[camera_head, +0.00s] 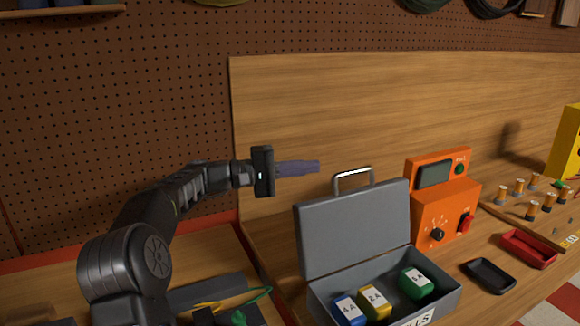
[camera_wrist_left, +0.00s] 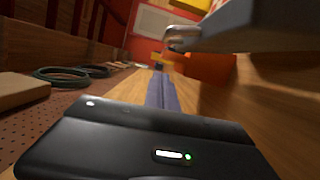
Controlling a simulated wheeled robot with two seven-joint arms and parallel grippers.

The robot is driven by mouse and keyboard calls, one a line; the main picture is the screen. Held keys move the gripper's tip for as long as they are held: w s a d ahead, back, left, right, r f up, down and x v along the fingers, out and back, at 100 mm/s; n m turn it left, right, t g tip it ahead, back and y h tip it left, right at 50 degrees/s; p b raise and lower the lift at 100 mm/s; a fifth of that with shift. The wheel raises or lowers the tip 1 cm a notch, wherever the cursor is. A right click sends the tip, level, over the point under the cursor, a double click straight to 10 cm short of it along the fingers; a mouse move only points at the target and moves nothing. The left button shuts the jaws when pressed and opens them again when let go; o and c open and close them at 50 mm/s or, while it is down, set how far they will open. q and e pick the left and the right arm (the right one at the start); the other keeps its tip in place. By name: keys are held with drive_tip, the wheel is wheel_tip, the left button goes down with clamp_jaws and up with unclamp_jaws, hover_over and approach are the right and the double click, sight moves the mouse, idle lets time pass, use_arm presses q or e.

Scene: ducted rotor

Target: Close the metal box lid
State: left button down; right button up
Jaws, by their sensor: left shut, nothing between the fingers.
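The grey metal box (camera_head: 452,300) stands on the bench at the lower middle of the head view. Its lid (camera_head: 354,229) is open and stands upright at the back, with a metal handle (camera_head: 354,179) on its top edge. Blue, yellow and green labelled blocks sit inside the box. My left gripper (camera_head: 317,166) is shut and empty, just left of the handle and a little above the lid's top edge. In the left wrist view the handle (camera_wrist_left: 182,38) and part of the lid (camera_wrist_left: 255,27) show at upper right, apart from the shut fingers (camera_wrist_left: 160,92). My right gripper is not in view.
An orange device (camera_head: 440,205) with a dial stands close behind the box on the right. A wooden back panel (camera_head: 400,95) rises behind the bench.

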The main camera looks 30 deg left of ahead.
use_arm(q)
drive_tip(key=d+p, duration=0.1)
drive_tip(key=d, duration=0.5)
drive_tip(key=shift+w+r, duration=0.15)
drive_tip(key=shift+w, duration=0.3)
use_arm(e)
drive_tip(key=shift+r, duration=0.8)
use_arm(q)
drive_tip(key=shift+d, duration=0.15)
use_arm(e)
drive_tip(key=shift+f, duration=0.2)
